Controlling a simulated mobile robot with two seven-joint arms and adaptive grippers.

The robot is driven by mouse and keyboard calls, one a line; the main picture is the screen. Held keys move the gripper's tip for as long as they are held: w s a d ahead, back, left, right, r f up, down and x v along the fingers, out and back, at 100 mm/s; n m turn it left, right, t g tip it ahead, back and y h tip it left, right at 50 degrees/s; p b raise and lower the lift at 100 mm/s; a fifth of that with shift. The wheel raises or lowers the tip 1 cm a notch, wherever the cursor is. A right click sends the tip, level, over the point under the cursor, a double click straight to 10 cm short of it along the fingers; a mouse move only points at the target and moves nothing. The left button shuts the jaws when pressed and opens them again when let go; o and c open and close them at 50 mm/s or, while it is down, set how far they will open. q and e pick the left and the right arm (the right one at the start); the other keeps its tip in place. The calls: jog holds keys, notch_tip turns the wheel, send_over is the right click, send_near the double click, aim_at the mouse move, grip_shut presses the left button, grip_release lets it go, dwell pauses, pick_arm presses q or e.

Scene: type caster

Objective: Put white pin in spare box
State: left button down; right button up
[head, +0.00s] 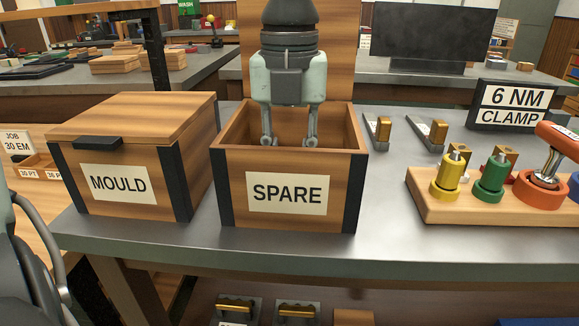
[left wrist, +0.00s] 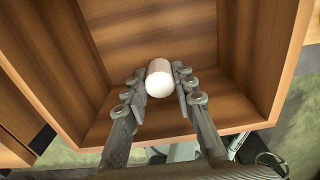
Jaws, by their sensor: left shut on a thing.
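The spare box (head: 287,193) is an open wooden box with a white SPARE label, its lid (head: 338,70) raised at the back. My left gripper (head: 290,142) points down into its mouth, with the fingertips inside the rim. In the left wrist view the left gripper (left wrist: 160,88) is shut on the white pin (left wrist: 159,76), a short white cylinder. The pin is inside the walls of the box (left wrist: 245,60); the gap below it is unclear. In the head view the front wall hides the pin. My right gripper is not in view.
A closed MOULD box (head: 119,186) stands close on the left. On the right are a wooden stand (head: 440,209) with coloured knobs, small metal brackets with wooden blocks and a 6 NM CLAMP sign (head: 513,105). The grey bench (head: 390,237) is bare in front of the stand.

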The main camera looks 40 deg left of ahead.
pick_arm(q)
jog(key=shift+f, duration=0.1)
jog(key=shift+f, duration=0.1)
jog(key=c, duration=1.3)
grip_release()
jog(key=shift+o, duration=0.2)
jog(key=shift+r, duration=0.3)
notch_tip(320, 180, up, 12)
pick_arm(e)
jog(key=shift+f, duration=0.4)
pick_arm(q)
jog(key=shift+f, duration=0.1)
